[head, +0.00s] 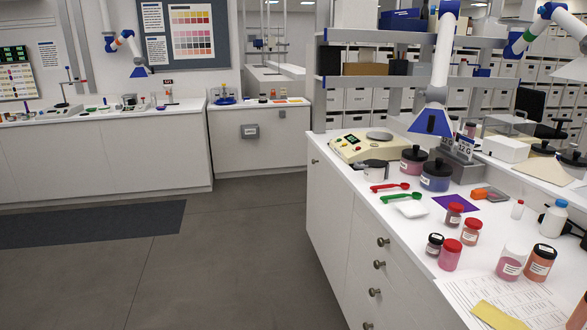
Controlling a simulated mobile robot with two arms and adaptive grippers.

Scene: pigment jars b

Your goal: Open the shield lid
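A clear, box-like cover (508,125), which looks like the shield, stands toward the back right of the white bench. A small dark knob or handle (521,114) shows at its top. Its lid looks closed, but it is small and partly hidden, so I cannot be sure. A white block-shaped body (506,149) stands just in front of it. Neither of my grippers is in view.
The bench (340,150) holds a cream balance (365,146), dark-lidded jars (436,175), several small pigment jars (450,254) and red and green spoons (402,197). A blue-and-white extraction hood (432,122) hangs over it. Grey floor (240,250) lies clear on the left.

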